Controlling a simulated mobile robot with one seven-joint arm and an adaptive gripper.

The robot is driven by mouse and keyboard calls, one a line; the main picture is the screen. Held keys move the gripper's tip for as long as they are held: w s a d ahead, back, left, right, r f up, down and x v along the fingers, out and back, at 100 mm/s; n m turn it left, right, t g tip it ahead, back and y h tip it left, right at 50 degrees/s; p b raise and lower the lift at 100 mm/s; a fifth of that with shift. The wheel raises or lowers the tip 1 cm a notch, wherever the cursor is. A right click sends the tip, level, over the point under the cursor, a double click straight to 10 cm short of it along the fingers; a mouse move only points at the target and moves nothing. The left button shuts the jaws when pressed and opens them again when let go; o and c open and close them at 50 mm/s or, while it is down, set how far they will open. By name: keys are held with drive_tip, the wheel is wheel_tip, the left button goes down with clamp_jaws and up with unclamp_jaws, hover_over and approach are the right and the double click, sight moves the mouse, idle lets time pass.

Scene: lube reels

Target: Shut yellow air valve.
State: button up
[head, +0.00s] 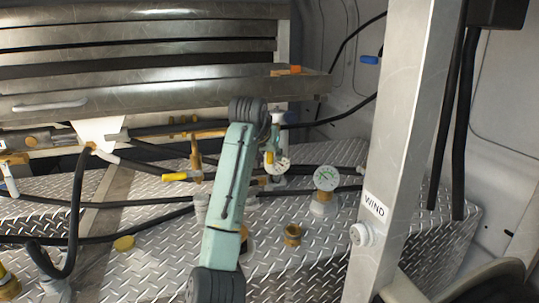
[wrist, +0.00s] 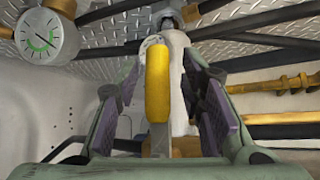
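A yellow valve handle (wrist: 157,84) stands upright in the middle of the wrist view, in front of a pale valve body (wrist: 180,70). My gripper (wrist: 161,85) is open, with one purple-padded finger on each side of the handle. Gaps show between the pads and the handle, so it is not gripped. In the head view, a small yellow handle (head: 269,158) shows just right of my teal arm, beside a small white dial. My gripper is mostly hidden there. Another yellow handle (head: 175,177) lies flat on a brass fitting to the left.
A pressure gauge (head: 326,178) stands to the right of the valve, and shows at upper left in the wrist view (wrist: 45,36). A metal post (head: 395,130) labelled WIND rises at right. Black hoses (head: 150,206) cross the diamond plate. A metal drawer unit (head: 140,85) overhangs behind.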

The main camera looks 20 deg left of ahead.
drive_tip(key=v, duration=1.2)
idle(0.3)
